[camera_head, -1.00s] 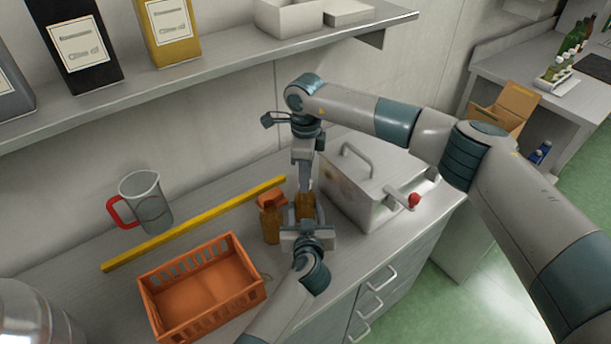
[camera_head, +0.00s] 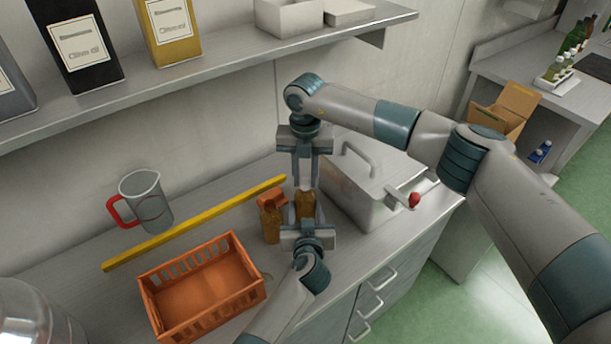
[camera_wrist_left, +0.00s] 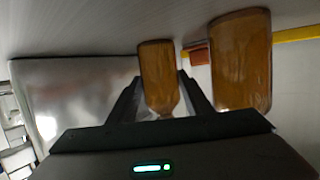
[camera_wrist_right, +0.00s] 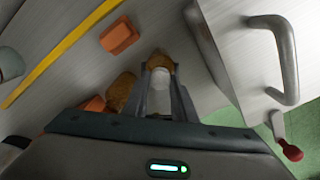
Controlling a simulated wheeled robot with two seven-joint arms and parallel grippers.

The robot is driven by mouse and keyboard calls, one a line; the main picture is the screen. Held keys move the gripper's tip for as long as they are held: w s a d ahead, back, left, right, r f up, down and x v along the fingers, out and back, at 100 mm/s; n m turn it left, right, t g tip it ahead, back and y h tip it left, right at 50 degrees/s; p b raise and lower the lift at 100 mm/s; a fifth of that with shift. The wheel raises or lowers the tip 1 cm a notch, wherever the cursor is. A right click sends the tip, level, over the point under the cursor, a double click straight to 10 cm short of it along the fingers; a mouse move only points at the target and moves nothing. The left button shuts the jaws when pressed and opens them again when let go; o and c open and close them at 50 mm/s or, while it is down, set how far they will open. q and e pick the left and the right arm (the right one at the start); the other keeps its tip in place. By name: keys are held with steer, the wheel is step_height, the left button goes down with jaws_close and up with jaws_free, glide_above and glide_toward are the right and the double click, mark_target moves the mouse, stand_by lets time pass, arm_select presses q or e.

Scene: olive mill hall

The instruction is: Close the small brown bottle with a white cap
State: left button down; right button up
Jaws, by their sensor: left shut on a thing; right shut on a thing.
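The small brown bottle (camera_head: 305,206) stands upright on the steel worktop. My left gripper (camera_wrist_left: 160,98), reaching in from the front in the head view, is shut around its body. The white cap (camera_wrist_right: 160,80) is at the bottle's top, between the fingers of my right gripper (camera_wrist_right: 160,98). The right gripper points down from above and is shut on the cap. In the right wrist view the brown bottle (camera_wrist_right: 159,58) shows just beyond the cap. The fingers hide the seam, so I cannot tell how far the cap is screwed on.
Another brown bottle (camera_head: 270,226) stands close on the left, with an orange block (camera_wrist_right: 119,36) behind it. An orange crate (camera_head: 248,296), a yellow bar (camera_head: 160,238) and a measuring jug (camera_head: 150,204) lie further left. A steel box (camera_head: 350,195) with a red-knobbed lever stands close on the right.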

steer(key=m, duration=0.6)
steer(key=shift+w, duration=0.1)
steer(key=m, duration=0.6)
steer(key=o, duration=1.1)
steer(key=shift+r, duration=0.1)
step_height(320, 180, up, 12)
steer(key=shift+f, duration=0.1)
arm_select(q)
steer(key=c, duration=0.8)
jaws_free()
steer(key=shift+c, duration=0.2)
steer(key=shift+s, duration=0.1)
